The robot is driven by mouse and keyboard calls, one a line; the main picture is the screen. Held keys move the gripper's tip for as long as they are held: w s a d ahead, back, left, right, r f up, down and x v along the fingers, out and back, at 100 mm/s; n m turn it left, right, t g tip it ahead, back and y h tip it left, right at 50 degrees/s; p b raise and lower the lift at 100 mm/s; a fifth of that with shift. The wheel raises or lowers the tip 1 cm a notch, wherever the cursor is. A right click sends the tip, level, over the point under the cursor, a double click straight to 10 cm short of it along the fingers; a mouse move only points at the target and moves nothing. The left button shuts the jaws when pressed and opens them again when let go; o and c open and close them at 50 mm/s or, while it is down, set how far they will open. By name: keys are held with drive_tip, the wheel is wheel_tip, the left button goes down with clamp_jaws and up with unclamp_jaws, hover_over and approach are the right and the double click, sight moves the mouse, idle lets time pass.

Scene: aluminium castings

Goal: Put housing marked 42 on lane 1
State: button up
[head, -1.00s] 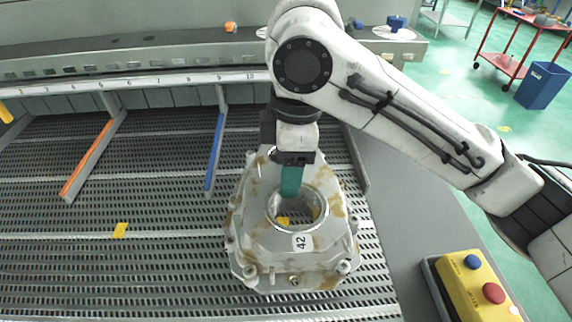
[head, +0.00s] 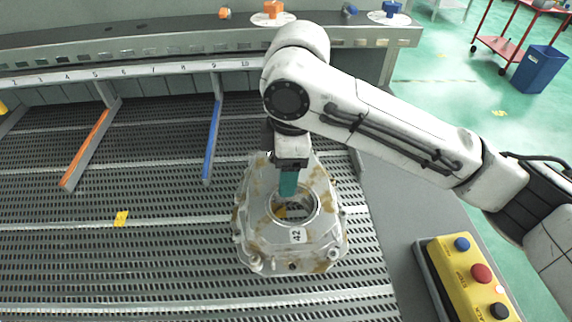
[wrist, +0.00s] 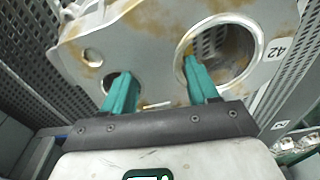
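The housing marked 42 (head: 258,225) is a grey, brown-stained casting with a large round bore. Its white 42 label (head: 297,235) faces the head camera, and shows at the right in the wrist view (wrist: 277,48). My gripper (head: 288,190) is at the bore's far side. The housing is over the slatted bed (head: 150,260), right of the blue divider (head: 213,140). Whether it touches the bed is unclear.
An orange divider (head: 86,150) stands further left. A numbered rail (head: 150,72) runs along the back. A yellow button box (head: 462,275) is at the right edge.

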drive_tip(key=shift+o, duration=1.4)
wheel_tip(320, 180, up, 12)
drive_tip(key=d+b, duration=0.1)
drive_tip(key=shift+w, duration=0.15)
